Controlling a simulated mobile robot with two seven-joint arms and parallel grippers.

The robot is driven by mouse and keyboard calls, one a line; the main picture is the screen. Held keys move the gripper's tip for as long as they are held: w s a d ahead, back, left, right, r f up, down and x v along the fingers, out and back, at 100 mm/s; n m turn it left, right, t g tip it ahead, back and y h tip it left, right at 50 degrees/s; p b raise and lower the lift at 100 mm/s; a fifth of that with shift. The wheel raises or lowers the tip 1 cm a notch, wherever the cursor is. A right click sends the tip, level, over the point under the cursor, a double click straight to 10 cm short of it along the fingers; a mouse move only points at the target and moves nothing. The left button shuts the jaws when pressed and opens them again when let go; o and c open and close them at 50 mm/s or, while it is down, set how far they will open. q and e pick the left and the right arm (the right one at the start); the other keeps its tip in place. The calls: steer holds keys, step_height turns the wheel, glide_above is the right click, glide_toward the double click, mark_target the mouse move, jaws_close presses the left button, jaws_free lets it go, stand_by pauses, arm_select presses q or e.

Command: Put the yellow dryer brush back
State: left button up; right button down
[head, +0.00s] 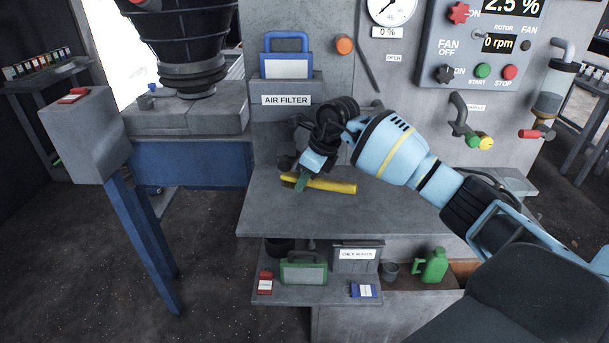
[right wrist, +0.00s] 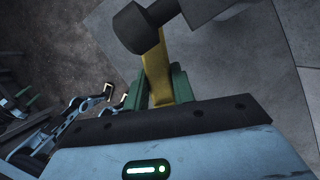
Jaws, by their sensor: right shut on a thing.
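The yellow brush (head: 333,186) is held nearly level just above the grey bench, its handle pointing right and a darker end at left. My right gripper (head: 302,182) is shut on it near the left end, with its green fingers around the brush. In the right wrist view the yellow brush (right wrist: 155,68) sits between the green fingers. Dark grey blocks cover its far end there. My left gripper is outside the head view; a small blue arm end (right wrist: 104,92), likely my left gripper, shows in the right wrist view, its fingers too small to judge.
The grey bench (head: 410,212) is mostly clear to the right. A blue-handled air filter (head: 287,66) stands behind. A lower shelf (head: 315,293) holds a green-framed filter (head: 303,271) and small boxes. A green can (head: 434,266) stands lower right. A control panel (head: 478,45) is at upper right.

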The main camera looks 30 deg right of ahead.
mark_target(316, 179)
step_height(316, 179, down, 4)
steer(key=shift+r+b, duration=0.25)
steer(key=shift+b, duration=0.1)
arm_select(q)
steer(key=shift+s+d+f+b, duration=0.2)
steer(key=shift+s+f, duration=0.15)
steer(key=shift+f, duration=0.1)
steer(key=shift+s+d+f+b, duration=0.15)
steer(key=shift+s+f, duration=0.15)
steer(key=shift+f, duration=0.15)
arm_select(e)
steer(key=shift+f, duration=1.35)
arm_select(q)
steer(key=shift+a, duration=0.1)
arm_select(e)
steer(key=c, duration=1.1)
jaws_free()
steer(key=shift+v, duration=3.9)
